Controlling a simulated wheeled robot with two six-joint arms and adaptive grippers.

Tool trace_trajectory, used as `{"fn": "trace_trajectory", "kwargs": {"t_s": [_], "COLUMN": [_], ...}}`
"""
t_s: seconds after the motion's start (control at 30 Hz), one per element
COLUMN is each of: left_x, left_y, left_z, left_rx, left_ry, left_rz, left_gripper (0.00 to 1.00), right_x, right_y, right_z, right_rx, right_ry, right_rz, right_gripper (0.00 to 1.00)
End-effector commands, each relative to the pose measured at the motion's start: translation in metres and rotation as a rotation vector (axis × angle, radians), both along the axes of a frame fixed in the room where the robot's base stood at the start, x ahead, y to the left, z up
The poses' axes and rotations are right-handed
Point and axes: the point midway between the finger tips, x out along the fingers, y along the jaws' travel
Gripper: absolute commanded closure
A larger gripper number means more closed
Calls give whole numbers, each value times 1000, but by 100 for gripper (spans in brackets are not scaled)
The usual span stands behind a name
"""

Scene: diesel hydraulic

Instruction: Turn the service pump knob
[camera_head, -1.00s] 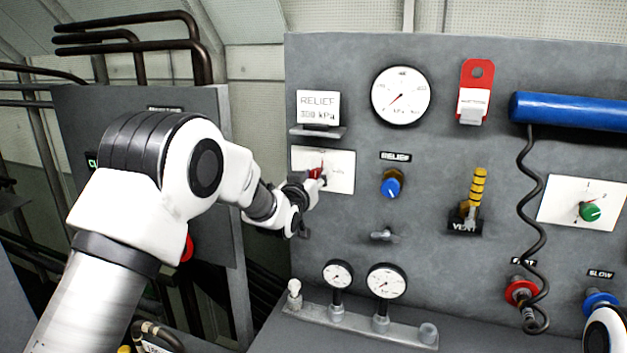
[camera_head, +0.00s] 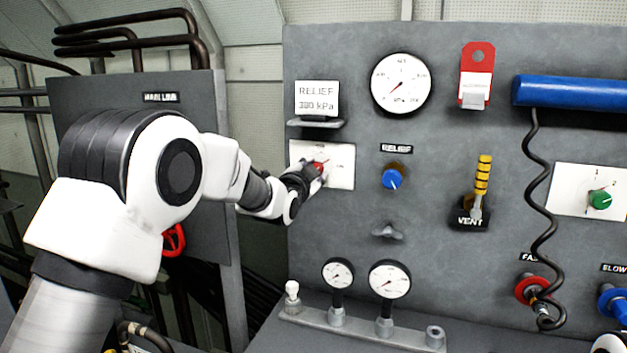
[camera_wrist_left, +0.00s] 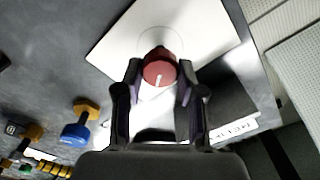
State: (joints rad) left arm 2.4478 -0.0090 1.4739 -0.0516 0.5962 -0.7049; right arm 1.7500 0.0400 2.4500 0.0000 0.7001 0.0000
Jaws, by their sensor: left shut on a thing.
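A red knob (camera_head: 319,166) sits on a white plate (camera_head: 343,171) at the left of the grey panel. The print on the plate is too small and partly covered to read. My left gripper (camera_head: 314,170) reaches it from the left. In the left wrist view the round red knob (camera_wrist_left: 159,72), with a pale pointer line, sits between the two dark fingers of my left gripper (camera_wrist_left: 160,75), which are shut on its sides. The white plate (camera_wrist_left: 205,38) shows around it.
A RELIEF display card (camera_head: 317,98) stands on a small ledge above the plate. A blue knob (camera_head: 392,178) is to the right, with a yellow-striped VENT lever (camera_head: 482,180) beyond. Two small gauges (camera_head: 389,279) stand below. A coiled cord (camera_head: 540,220) hangs at the right.

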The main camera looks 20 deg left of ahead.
Motion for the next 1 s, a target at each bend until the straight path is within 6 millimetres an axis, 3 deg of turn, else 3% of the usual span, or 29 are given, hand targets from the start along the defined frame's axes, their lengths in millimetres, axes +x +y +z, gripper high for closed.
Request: {"fn": "trace_trajectory", "kwargs": {"t_s": [0.5, 1.0], "left_x": [0, 0], "left_y": [1, 1], "left_z": [1, 4], "left_rx": [450, 629], "left_ry": [-23, -32], "left_rz": [4, 6], "left_gripper": [96, 96], "right_x": [0, 0], "right_y": [0, 0], "right_z": [-35, -44], "right_rx": [0, 0], "right_ry": [0, 0], "right_rz": [0, 0], "right_gripper": [60, 60]}}
